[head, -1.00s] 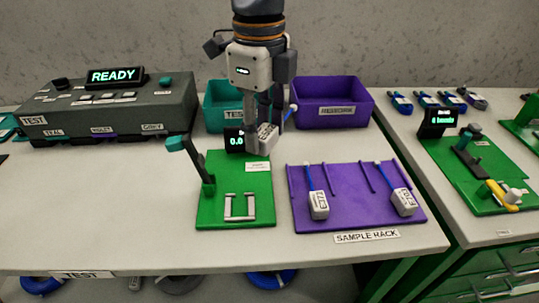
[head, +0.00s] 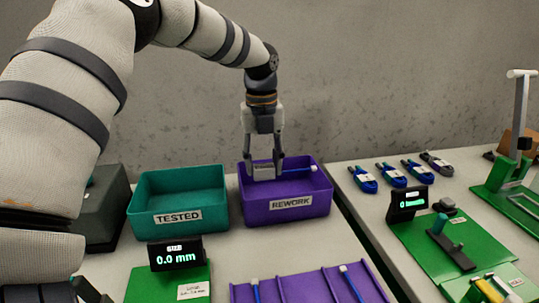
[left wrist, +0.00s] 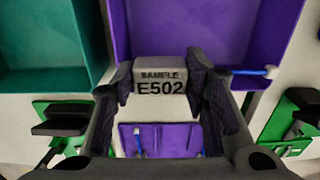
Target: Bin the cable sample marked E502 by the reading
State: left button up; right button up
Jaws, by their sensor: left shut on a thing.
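My left gripper (head: 264,170) is shut on the white block of a cable sample (left wrist: 158,100), which reads "SAMPLE E502" in the left wrist view. Its blue cable with a white tip (head: 312,169) sticks out to the right. In the head view the block appears over the opening of the purple bin marked REWORK (head: 290,212); its exact height is unclear. The teal bin marked TESTED (head: 165,222) stands to the left. The size display (head: 176,256) on the green gauge board (head: 135,287) reads 0.0 mm. My right gripper is not in view.
The purple sample rack (head: 310,285) with other blue cables lies in front, partly cut off. On the right-hand bench are several blue cable bundles (head: 393,176), a green board (head: 440,260) with a display, and another green fixture (head: 515,195). A grey wall is behind.

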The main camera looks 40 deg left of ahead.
pick_arm(q)
notch_tip(320, 180, down, 6)
jog(key=shift+f+b, duration=0.25)
jog(key=shift+b, duration=0.05)
jog(key=shift+w+f, duration=0.1)
jog(key=shift+f, duration=0.35)
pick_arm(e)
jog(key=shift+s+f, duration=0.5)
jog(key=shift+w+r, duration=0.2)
pick_arm(q)
jog(key=shift+f, duration=1.55)
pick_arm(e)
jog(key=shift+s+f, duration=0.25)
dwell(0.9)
pick_arm(q)
jog(key=o, duration=1.3)
jog(key=shift+c, duration=0.2)
jog(key=shift+r, duration=0.15)
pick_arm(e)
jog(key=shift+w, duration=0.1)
